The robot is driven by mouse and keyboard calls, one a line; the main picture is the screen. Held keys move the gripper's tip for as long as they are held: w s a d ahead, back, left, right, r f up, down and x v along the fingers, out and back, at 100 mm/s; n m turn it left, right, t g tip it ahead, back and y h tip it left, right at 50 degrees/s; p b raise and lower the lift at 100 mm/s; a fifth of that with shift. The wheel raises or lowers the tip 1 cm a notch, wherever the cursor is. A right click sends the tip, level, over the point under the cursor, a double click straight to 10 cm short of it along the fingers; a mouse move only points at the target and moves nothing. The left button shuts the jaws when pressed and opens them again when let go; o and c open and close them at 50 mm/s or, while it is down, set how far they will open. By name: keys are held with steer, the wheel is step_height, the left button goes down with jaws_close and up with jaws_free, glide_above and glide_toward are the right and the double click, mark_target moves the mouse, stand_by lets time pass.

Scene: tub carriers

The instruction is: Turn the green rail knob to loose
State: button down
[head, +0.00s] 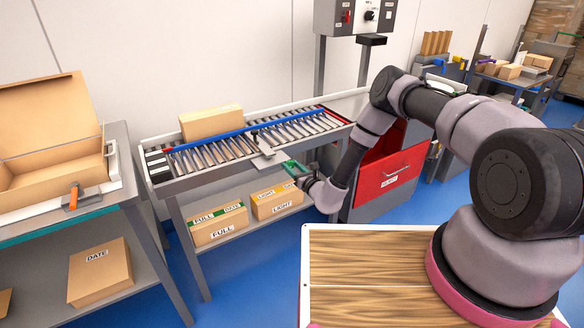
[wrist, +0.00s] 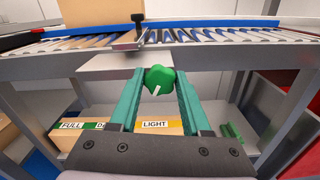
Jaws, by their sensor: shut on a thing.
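The green rail knob (wrist: 160,79) sits at the front of the roller conveyor, below a light grey plate, with a white pointer line on its face tilted slightly. My gripper (wrist: 161,92) has its two green fingers on either side of the knob and is shut on it. In the head view my gripper (head: 293,168) reaches the conveyor's front edge from the right and mostly hides the knob. The blue rail (head: 213,141) runs along the rollers, with a black-topped clamp post (wrist: 138,30) above the plate.
A cardboard box (head: 211,122) stands on the conveyor (head: 160,181) behind the blue rail. Labelled boxes (head: 219,228) lie on the shelf below. A red drawer cabinet (head: 385,181) stands to the right. A bench with an open carton (head: 50,140) is at left.

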steer(key=shift+d+f+n, duration=0.1)
steer(key=shift+n, duration=0.2)
stand_by(0.4)
steer(key=shift+c, duration=1.8)
jaws_free()
steer(key=shift+s, duration=0.1)
steer(key=v, duration=1)
steer(key=shift+s+d, duration=0.25)
steer(key=shift+s, duration=0.05)
